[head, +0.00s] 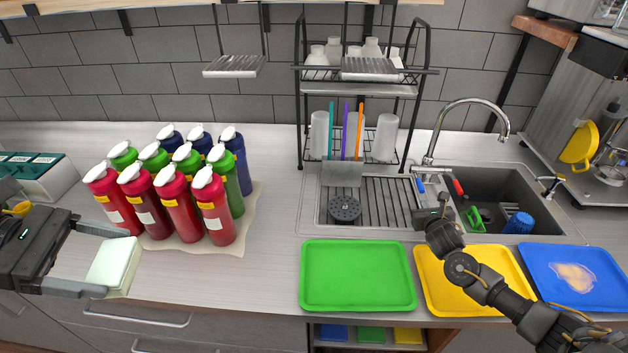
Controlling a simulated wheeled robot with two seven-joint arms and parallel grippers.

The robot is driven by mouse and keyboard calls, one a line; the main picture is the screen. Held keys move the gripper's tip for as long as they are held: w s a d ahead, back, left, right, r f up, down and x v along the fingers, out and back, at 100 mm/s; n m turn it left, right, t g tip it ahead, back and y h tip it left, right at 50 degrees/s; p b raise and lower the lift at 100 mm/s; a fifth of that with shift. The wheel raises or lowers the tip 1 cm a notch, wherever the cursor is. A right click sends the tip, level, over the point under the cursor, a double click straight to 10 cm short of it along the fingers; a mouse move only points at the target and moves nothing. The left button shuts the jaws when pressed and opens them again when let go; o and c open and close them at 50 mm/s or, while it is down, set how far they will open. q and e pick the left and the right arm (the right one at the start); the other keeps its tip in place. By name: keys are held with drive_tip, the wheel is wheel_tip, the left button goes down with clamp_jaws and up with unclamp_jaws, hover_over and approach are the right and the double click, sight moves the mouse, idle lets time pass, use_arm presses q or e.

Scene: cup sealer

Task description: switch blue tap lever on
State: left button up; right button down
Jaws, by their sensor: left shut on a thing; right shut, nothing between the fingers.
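The blue tap lever (421,185) is a small blue handle at the base of the chrome tap (430,150), on the left of the sink. A red lever (458,187) is to its right. My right gripper (443,200) is shut and empty, just in front of the levers and between them in the picture. Whether it touches the blue lever cannot be told. My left gripper (92,260) is far to the left, shut on a pale green-white block (116,262) near the counter's front.
Several red, green and blue bottles (178,215) stand on the left counter. A dish rack (303,130) is behind the drainer. Green (357,306), yellow (425,300) and blue (585,302) trays line the front. The sink basin (490,190) holds a blue cup (518,223) and a green item (473,217).

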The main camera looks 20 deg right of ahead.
sight(418, 179)
use_arm(q)
drive_tip(key=shift+r+p, duration=0.4)
drive_tip(key=shift+r, duration=0.2)
use_arm(e)
drive_tip(key=x, duration=0.4)
drive_tip(key=shift+r, duration=0.1)
use_arm(q)
drive_tip(key=shift+r, duration=0.1)
use_arm(e)
drive_tip(key=shift+x, duration=0.8)
